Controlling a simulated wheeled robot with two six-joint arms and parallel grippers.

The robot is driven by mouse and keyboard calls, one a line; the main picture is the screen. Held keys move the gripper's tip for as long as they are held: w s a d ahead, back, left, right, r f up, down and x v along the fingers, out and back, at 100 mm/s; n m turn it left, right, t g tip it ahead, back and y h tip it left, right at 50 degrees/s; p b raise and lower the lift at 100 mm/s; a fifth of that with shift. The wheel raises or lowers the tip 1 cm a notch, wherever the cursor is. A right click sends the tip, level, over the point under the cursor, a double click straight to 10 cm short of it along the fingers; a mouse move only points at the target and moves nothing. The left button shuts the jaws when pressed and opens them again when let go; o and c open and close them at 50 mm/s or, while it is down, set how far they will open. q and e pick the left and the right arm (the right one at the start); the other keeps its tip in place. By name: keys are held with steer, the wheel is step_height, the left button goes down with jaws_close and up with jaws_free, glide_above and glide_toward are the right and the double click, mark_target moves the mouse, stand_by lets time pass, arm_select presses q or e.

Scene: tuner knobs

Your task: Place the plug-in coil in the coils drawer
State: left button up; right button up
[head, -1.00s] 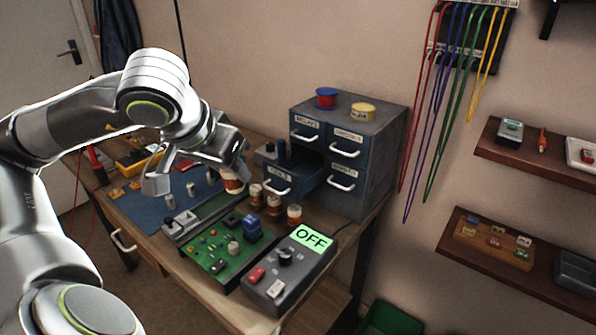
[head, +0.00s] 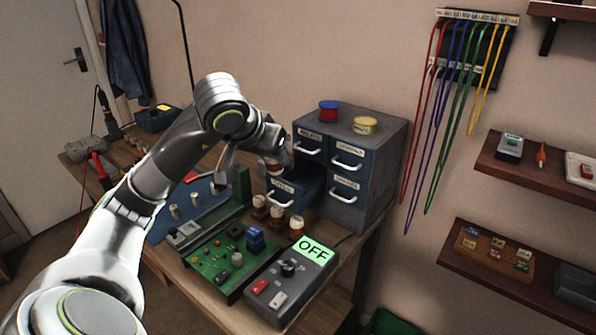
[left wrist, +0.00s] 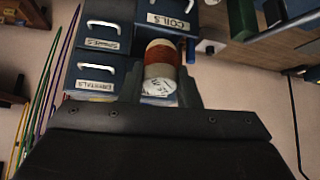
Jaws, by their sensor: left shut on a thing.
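The plug-in coil (head: 274,166), with a brown-red winding and pale ends, is held in my left gripper (head: 277,160). In the left wrist view the coil (left wrist: 161,62) sits between the two fingers (left wrist: 161,88). The coils drawer (head: 284,198) is the lower-left one of the blue-grey cabinet and is pulled open. Its COILS label shows in the left wrist view (left wrist: 168,22). The gripper is at the drawer's left side, with the coil close to its opening. I cannot tell whether the coil is over the drawer. My right gripper is not in view.
The cabinet (head: 385,150) carries a red-blue spool (head: 329,112) and a yellow spool (head: 365,126). Several similar coils (head: 277,213) stand before the open drawer. A green circuit board (head: 225,262) and a grey box marked OFF (head: 290,275) lie in front.

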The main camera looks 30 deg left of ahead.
arm_select(q)
steer(key=w+p, duration=0.1)
steer(key=w, duration=0.5)
steer(key=w+f, duration=0.1)
steer(key=f, duration=0.2)
steer(key=w+f, duration=0.1)
steer(key=f, duration=0.1)
steer(key=w+a+f+p, duration=0.1)
steer(key=f, duration=0.2)
steer(key=shift+f, duration=0.3)
steer(key=shift+w+f, duration=0.15)
steer(key=shift+f, duration=0.55)
steer(key=shift+w+a+r+g+p, duration=0.15)
steer(key=shift+w+g+p, duration=0.5)
steer(key=shift+p, duration=0.55)
steer(key=shift+w+g+p, duration=0.45)
steer(key=shift+g+p, duration=0.4)
steer(key=shift+g, duration=0.2)
step_height(320, 180, down, 2)
steer(key=shift+s+f, duration=0.1)
